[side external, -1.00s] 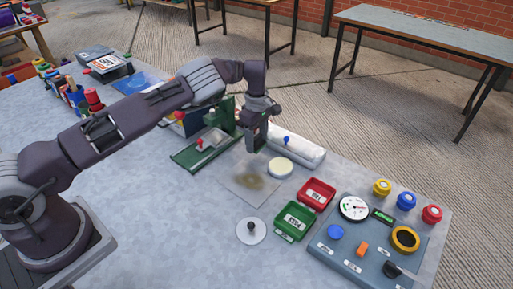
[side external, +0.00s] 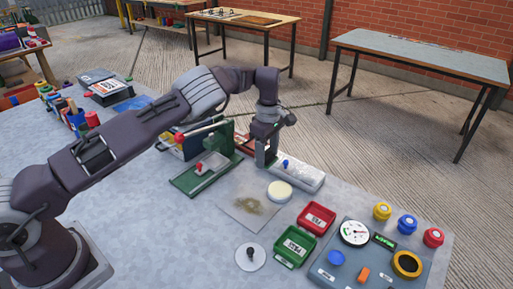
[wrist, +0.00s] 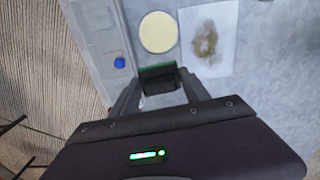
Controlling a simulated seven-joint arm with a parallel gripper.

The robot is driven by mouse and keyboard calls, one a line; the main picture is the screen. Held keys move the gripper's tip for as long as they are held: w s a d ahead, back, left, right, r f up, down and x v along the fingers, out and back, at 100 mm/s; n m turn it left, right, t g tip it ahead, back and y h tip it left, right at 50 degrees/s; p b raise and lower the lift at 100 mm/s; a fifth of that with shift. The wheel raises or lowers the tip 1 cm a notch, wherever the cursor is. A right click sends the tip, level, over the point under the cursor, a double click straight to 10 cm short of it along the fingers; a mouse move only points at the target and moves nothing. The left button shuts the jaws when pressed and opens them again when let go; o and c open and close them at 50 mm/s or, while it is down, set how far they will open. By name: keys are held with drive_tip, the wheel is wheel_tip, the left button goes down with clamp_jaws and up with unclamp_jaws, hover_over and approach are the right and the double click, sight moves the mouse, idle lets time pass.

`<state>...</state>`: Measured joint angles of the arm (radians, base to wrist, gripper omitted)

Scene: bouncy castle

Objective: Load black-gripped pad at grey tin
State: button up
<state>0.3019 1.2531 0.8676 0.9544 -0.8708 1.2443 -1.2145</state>
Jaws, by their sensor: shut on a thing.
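My gripper (side external: 267,160) points down beside the left end of a long pale grey tin (side external: 303,178) that has a blue knob. In the wrist view my gripper (wrist: 158,88) is shut on a dark block with a green edge, which looks like the black-gripped pad (wrist: 157,71). Its lower side is hidden, and the fingers mostly cover it in the side view. The tin (wrist: 98,38) lies to the upper left in the wrist view. I cannot tell whether the pad touches it.
A cream disc (side external: 279,191) and a stained sheet (side external: 249,208) lie near the gripper. A green press (side external: 205,174) stands to the left. Red (side external: 316,218) and green (side external: 295,246) trays, a knobbed white disc (side external: 250,256) and a blue-grey panel (side external: 345,268) occupy the front.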

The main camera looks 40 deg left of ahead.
drive_tip(key=d, duration=0.6)
hover_over(280, 189)
wheel_tip(280, 189, down, 5)
drive_tip(key=shift+r, duration=0.1)
drive_tip(key=shift+f, duration=0.8)
drive_tip(key=shift+f, duration=0.65)
idle(0.8)
wheel_tip(280, 189, up, 7)
idle(0.6)
idle(0.4)
